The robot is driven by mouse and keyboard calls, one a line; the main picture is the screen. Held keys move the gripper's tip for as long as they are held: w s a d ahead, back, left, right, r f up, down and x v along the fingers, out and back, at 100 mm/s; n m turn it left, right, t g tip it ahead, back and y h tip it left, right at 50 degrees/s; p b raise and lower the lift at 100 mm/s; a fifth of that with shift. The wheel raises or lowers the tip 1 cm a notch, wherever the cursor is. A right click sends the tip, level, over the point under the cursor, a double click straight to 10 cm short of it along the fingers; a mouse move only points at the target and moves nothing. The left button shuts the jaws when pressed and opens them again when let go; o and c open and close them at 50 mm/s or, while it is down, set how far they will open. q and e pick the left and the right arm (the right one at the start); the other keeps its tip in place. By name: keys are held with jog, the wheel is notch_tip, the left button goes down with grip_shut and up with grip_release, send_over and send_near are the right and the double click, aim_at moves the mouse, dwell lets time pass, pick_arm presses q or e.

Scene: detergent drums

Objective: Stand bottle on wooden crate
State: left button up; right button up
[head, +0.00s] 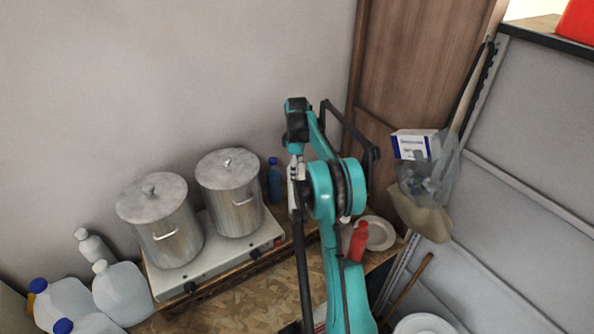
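A blue bottle (274,182) stands upright at the back, just right of the steel pots. A red bottle (358,242) stands further right, by a white plate. A white bottle (94,248) is at the far left. Which bottle is meant cannot be told. A brown slatted wooden edge (256,256) shows beside the hot plate; whether it is the crate is unclear. My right arm rises through the middle, and its gripper (296,178) appears to point down just right of the blue bottle. Its fingers are too small and partly hidden to read. My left gripper is out of view.
Two lidded steel pots (234,196) stand on a white hot plate (222,254). Several translucent jugs (124,292) fill the lower left. A plate (379,234) lies at right. A hanging plastic bag (430,180) and grey panel bound the right side. The wood-chip surface (255,302) in front is partly clear.

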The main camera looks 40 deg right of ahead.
jog(key=o, duration=1.9)
jog(key=shift+f, duration=0.15)
jog(key=shift+c, duration=0.2)
